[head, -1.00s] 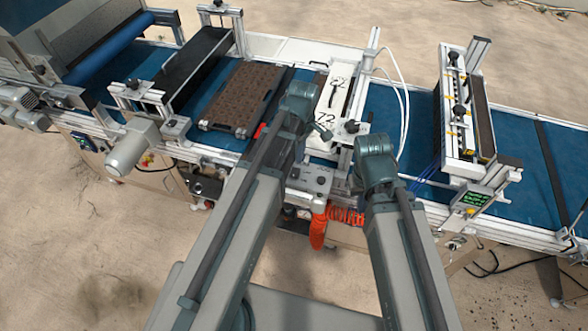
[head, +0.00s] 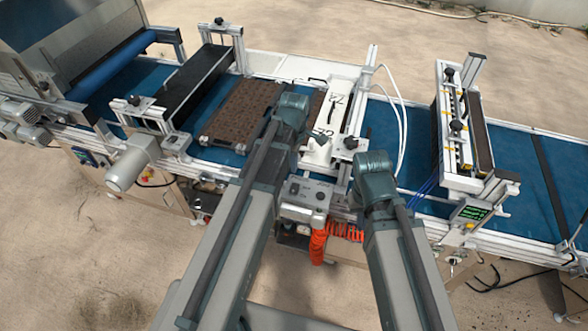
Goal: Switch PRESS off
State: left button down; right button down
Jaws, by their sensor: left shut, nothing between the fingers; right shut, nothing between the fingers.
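A grey control box (head: 304,204) with small switches on its top is mounted on the near side of the machine, between my two arms. Its labels are too small to read, so I cannot tell which switch is PRESS or how it is set. My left gripper (head: 315,137) is shut and empty, above the belt by the white press plate (head: 341,104), beyond the box. My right gripper (head: 371,160) is shut and empty, to the right of the box; its fingers are mostly hidden by its own wrist. Neither gripper appears to touch the box.
A brown cell tray (head: 240,112) lies on the blue belt (head: 404,152), left of the press plate. An orange coiled hose (head: 318,246) hangs under the box. A frame with a green-lit display (head: 472,213) stands at the right. White tubes (head: 403,105) arch behind my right gripper.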

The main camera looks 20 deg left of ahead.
aim_at(295, 191)
pick_arm(q)
notch_tip(295, 191, down, 13)
jog(key=b, duration=1.2)
jog(key=shift+s+f+b, duration=0.2)
jog(key=shift+f+b, duration=0.2)
jog(key=shift+b, duration=0.15)
jog(key=shift+r, duration=0.25)
jog(key=shift+w, duration=0.1)
jog(key=shift+w+r+p, duration=0.35)
jog(key=shift+w+p, duration=0.25)
jog(key=shift+w, duration=0.1)
